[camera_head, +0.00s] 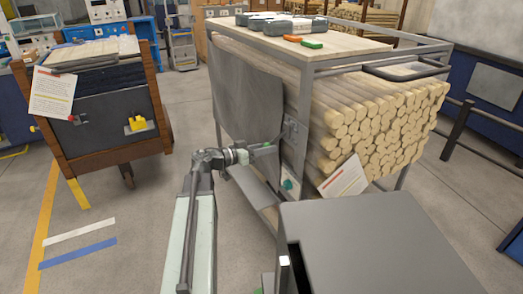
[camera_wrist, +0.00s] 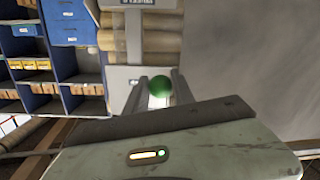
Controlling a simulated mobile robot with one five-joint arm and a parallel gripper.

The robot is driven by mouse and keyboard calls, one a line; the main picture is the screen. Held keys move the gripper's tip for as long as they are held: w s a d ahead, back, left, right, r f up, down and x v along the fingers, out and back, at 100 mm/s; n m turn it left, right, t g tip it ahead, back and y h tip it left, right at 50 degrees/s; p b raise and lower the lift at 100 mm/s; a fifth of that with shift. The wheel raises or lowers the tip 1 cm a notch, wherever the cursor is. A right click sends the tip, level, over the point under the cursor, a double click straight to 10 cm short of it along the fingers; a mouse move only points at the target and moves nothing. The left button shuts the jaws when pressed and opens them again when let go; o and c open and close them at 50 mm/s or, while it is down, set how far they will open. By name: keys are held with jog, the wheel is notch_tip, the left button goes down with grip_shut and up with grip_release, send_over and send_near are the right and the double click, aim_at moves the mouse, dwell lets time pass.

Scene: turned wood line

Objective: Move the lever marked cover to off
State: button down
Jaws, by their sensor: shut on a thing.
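A narrow grey panel (camera_head: 293,148) is fixed to the near upright of the metal rack. My gripper (camera_head: 272,146) reaches it from the left. In the wrist view my gripper (camera_wrist: 160,88) is closed around a green ball knob (camera_wrist: 160,87), apparently a lever's end, with a finger on each side. A label plate (camera_wrist: 140,3) stands above it; its lettering is cut off and too small to read. The knob is hidden in the head view. A separate green round part (camera_head: 287,184) sits lower on the panel. I cannot tell the lever's marked position.
The rack (camera_head: 300,75) holds stacked wooden rods (camera_head: 380,120). A grey box-like surface (camera_head: 360,250) is at the front right. A wooden cart (camera_head: 95,105) stands at the left, with open floor (camera_head: 130,215) in front of it.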

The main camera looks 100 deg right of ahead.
jog(key=shift+d, duration=0.25)
jog(key=c, duration=1.4)
grip_release()
jog(key=o, duration=0.3)
jog(key=shift+s+d+f, duration=0.1)
jog(key=shift+o, duration=0.2)
jog(key=f+v, duration=0.1)
jog(key=v, duration=0.6)
jog(key=shift+w+a+r+p, duration=0.25)
jog(key=shift+w+r+p, duration=0.2)
jog(key=shift+r, duration=0.1)
